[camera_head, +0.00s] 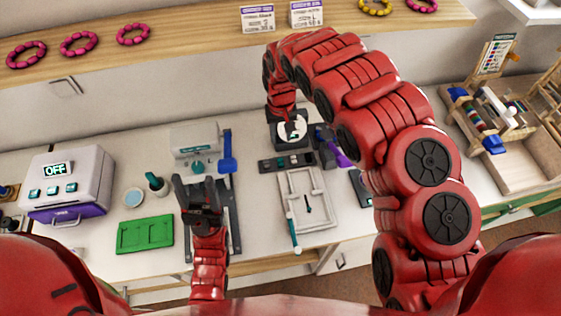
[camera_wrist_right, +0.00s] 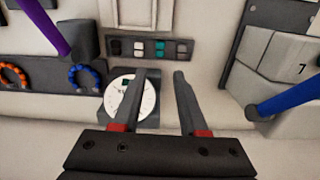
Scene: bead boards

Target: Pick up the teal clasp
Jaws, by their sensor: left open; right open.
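A small dark tray (camera_wrist_right: 150,58) holds small clasps in a row of compartments. The teal clasps (camera_wrist_right: 160,48) sit in it between white and grey ones. In the head view the tray (camera_head: 268,164) lies on the table below the round dial. My right gripper (camera_wrist_right: 159,74) is open and empty. In its wrist view the fingertips point toward the tray, short of it, with the white dial (camera_wrist_right: 146,100) behind the left finger. In the head view my right gripper's fingers are hard to make out. My left gripper (camera_head: 196,184) is open and empty above a grey board.
A white frame tray (camera_head: 322,200) lies below the clasp tray. A green tray (camera_head: 145,235) and a grey machine (camera_head: 80,177) reading OFF stand at the left. A blue-handled tool (camera_wrist_right: 292,100) and a purple-handled tool (camera_wrist_right: 45,28) flank the right gripper.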

